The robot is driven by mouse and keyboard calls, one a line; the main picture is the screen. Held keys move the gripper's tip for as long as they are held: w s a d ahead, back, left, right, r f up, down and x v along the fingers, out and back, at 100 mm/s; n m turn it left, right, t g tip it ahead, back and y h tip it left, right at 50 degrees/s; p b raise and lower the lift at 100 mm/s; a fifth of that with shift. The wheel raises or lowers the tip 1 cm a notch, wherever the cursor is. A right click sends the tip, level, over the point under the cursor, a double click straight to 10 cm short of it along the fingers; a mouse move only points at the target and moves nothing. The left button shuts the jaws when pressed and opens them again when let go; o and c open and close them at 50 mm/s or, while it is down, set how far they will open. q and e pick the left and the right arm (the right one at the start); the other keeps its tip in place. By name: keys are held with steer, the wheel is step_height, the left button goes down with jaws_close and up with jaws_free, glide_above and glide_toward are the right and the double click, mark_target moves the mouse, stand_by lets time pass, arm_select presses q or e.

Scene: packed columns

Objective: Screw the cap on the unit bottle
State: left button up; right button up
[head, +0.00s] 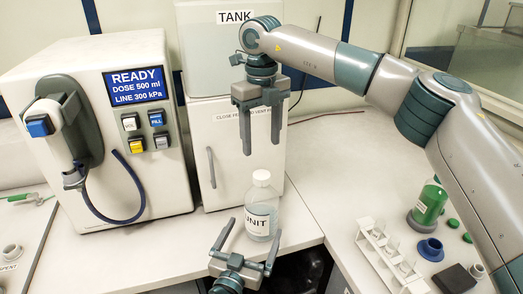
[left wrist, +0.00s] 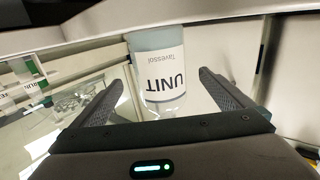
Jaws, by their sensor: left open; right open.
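The unit bottle (head: 261,218), clear with a white "UNIT" label, stands upright near the counter's front edge. A white cap (head: 262,177) sits on its neck; I cannot tell how tightly. My left gripper (head: 254,226) is open in front of the bottle, one finger towards each side. In the left wrist view the bottle (left wrist: 155,40) appears upside down, between and beyond the open fingers (left wrist: 160,79), with no clear contact. The cap is out of that view. My right gripper (head: 260,142) is open and empty, pointing down above the cap, with a gap between.
A dosing machine (head: 120,190) with a nozzle and blue hose stands at left. The tank cabinet (head: 245,165) is behind the bottle. At right are a vial rack (head: 385,262), a green bottle (head: 430,204) and a blue piece (head: 430,249). Counter left of the bottle is clear.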

arm_select(q)
steer(key=b+v, duration=0.2)
steer(key=v, duration=0.8)
arm_select(e)
step_height(320, 180, down, 3)
steer(key=shift+r, duration=0.15)
arm_select(q)
steer(key=shift+s, duration=0.1)
